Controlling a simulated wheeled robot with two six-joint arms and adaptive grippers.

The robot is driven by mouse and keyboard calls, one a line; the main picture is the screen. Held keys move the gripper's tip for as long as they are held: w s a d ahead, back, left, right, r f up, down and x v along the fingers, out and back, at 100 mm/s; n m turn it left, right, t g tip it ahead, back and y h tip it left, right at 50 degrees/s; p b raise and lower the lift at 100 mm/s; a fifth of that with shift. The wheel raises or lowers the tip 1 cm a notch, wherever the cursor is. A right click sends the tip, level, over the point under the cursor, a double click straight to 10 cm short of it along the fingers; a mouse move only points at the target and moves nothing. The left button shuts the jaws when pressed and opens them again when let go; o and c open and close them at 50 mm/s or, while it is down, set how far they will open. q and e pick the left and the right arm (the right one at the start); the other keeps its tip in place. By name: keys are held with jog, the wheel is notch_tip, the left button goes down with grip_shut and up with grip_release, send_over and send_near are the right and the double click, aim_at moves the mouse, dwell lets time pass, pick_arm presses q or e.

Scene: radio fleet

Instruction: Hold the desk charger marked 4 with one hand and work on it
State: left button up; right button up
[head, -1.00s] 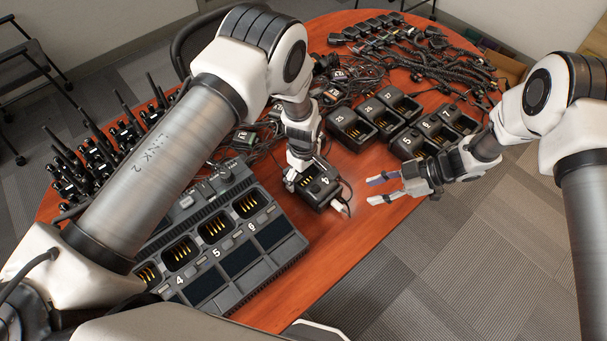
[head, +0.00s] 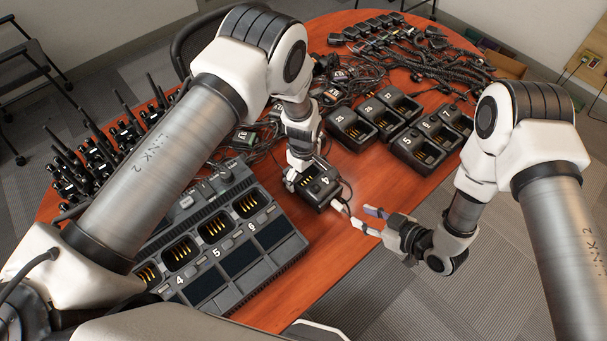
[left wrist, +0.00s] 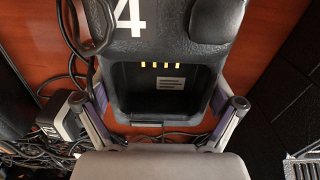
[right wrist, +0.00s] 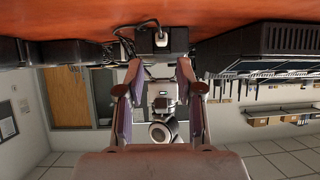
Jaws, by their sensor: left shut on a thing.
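The desk charger marked 4 (head: 322,190) is a small black unit on the wooden table near its front edge. In the left wrist view the charger (left wrist: 165,55) shows its white 4, gold contacts and empty pocket. My left gripper (head: 296,178) is shut on its sides, one finger on each side. A white plug (head: 338,205) sits at the charger's right end with a dark cable; the plug also shows in the right wrist view (right wrist: 161,40). My right gripper (head: 371,222) is open and empty, its fingertips just right of the plug and apart from it.
A large multi-bay charger (head: 230,245) stands close on the left. Chargers marked 5, 6 and 7 (head: 430,140) and another group (head: 372,115) stand behind. The table front (head: 330,255) is bare.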

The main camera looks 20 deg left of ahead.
aim_at(343, 209)
jog(key=x, duration=0.8)
jog(key=shift+s+f, duration=0.1)
jog(key=shift+f, duration=0.05)
grip_shut()
jog(key=shift+s+d, duration=0.3)
jog(key=shift+d, duration=0.25)
jog(key=shift+s+d, duration=0.35)
jog(key=shift+d, duration=0.2)
dwell(1.0)
jog(key=shift+s+d, duration=0.4)
jog(key=shift+d, duration=0.35)
jog(key=shift+s+d, duration=0.45)
jog(key=shift+d, duration=0.3)
